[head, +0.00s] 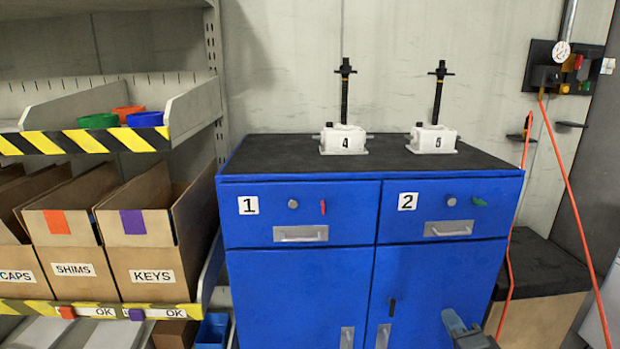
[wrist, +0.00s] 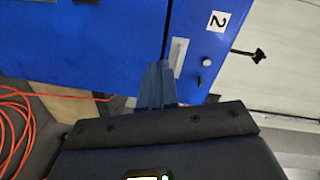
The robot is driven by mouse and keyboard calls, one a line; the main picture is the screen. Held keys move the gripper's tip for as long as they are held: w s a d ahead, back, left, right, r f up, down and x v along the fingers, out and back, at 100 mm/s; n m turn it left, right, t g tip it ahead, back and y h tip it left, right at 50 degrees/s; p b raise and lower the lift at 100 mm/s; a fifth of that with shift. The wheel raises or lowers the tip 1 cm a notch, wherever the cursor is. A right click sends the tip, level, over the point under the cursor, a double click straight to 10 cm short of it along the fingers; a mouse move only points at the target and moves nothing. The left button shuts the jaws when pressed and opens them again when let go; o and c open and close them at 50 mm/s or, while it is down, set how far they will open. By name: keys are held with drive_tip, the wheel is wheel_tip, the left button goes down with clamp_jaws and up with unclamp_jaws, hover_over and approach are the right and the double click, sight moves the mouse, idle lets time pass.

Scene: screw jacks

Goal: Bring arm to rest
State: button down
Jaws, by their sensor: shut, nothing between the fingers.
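My gripper (head: 453,321) shows at the bottom of the head view, low in front of the blue cabinet's right door. In the wrist view its fingers (wrist: 158,68) are together with nothing between them, pointing toward the cabinet front. I cannot tell from these views exactly how far the fingers are from the cabinet, but I see no contact. Most of my arm is out of the head view.
Shelves with boxes (head: 151,273) stand left. An orange hose (head: 572,190) hangs right, beside a low black-topped box (head: 540,262).

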drive_tip(key=s+a+f+n+g, duration=0.1)
drive_tip(key=s+f+n, duration=0.15)
drive_tip(key=s, duration=1.05)
drive_tip(key=s+a+f+n, duration=0.2)
drive_tip(key=s+n, duration=0.2)
drive_tip(key=s, duration=1)
drive_tip(key=s+a+r+n, duration=0.1)
drive_tip(key=s+r+n, duration=0.1)
drive_tip(key=s+r, duration=0.2)
drive_tip(key=s+a+r+n, duration=0.2)
drive_tip(key=s+r, duration=0.3)
drive_tip(key=s, duration=0.5)
drive_tip(key=s+a+r+n+g+p, duration=0.1)
drive_tip(key=s+r+n, duration=0.3)
drive_tip(key=s, duration=0.3)
drive_tip(key=shift+s+a+r, duration=0.15)
drive_tip(key=shift+s+a, duration=0.1)
drive_tip(key=shift+a, duration=0.05)
